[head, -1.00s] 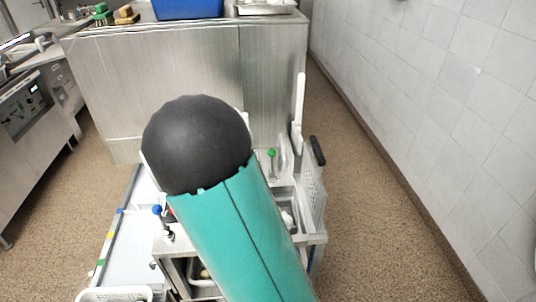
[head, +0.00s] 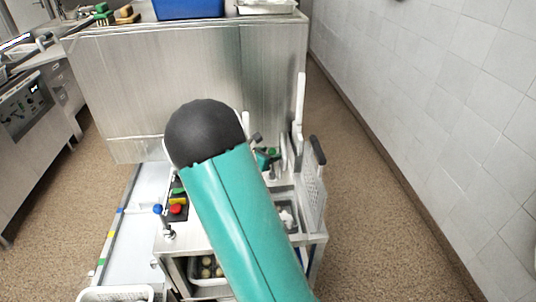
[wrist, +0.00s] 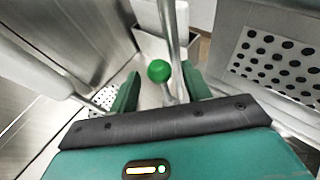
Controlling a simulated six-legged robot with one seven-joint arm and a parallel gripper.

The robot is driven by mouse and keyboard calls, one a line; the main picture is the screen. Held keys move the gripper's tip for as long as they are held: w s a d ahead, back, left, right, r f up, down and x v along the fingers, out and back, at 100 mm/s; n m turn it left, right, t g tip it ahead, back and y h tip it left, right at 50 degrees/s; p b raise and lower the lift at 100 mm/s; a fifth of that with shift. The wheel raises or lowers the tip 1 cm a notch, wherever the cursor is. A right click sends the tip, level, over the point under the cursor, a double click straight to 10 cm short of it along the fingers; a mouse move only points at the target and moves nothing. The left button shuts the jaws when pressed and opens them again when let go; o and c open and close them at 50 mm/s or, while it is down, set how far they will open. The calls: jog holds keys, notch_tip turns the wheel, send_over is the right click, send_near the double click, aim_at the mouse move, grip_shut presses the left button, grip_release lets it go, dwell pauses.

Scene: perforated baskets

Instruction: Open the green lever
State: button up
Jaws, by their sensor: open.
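The green lever has a round green knob (wrist: 159,71) on a metal rod in the wrist view. In the head view the green knob (head: 272,152) shows small, beside the tip of my arm. My gripper (wrist: 160,88) is open in the wrist view, with one green finger on each side of the lever. Nothing is clamped, and I cannot tell whether a finger touches the rod. In the head view my arm hides part of the machine and most of my gripper.
A perforated basket panel (head: 313,190) with a dark handle stands right of the lever. A blue-knobbed lever (head: 158,209) and a red button (head: 176,209) are at the left. A steel counter (head: 190,85) stands behind. The floor along the right wall is clear.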

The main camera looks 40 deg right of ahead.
jog(key=shift+c, duration=0.5)
grip_shut()
